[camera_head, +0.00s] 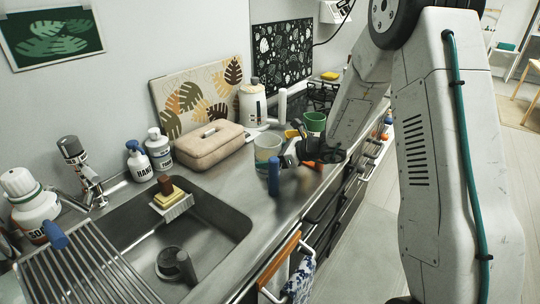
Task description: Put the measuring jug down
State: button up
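A pale cup-like vessel (267,152), which may be the measuring jug, stands or is held at the front of the steel counter, right of the beige bread box. My gripper (291,153) is dark and small in the head view, close against the right side of this vessel. I cannot make out whether its fingers are closed on the vessel, nor whether the vessel's base touches the counter. A blue upright cylinder (273,178) partly covers the front of the vessel's foot.
The sink (215,215) with a drying rack (85,270) lies left. The bread box (208,145), a white kettle-like container (252,104) and a green mug (315,122) crowd the counter. Towels (299,280) hang at the front edge. Bare counter shows between sink and front edge.

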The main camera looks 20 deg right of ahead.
jog(key=shift+r, duration=0.2)
jog(key=v, duration=1.2)
jog(key=s+a+r+n+g, duration=0.2)
jog(key=s+a+r+n, duration=0.15)
jog(key=s, duration=0.25)
jog(key=s+a+r+n+g+h, duration=0.1)
jog(key=s+a+r+n+g, duration=0.2)
jog(key=s+a+n, duration=0.15)
jog(key=s+a+r+n+g, duration=0.2)
jog(key=s+a+r+n, duration=0.1)
jog(key=s+n, duration=0.25)
jog(key=s+d+r+n+h, duration=0.1)
jog(key=s+d+n+h, duration=0.2)
jog(key=s+n, duration=0.3)
jog(key=s+d+r+n+h, duration=0.2)
jog(key=s+n+h, duration=0.4)
jog(key=s, duration=0.7)
jog(key=shift+d, duration=0.6)
jog(key=shift+r, duration=0.1)
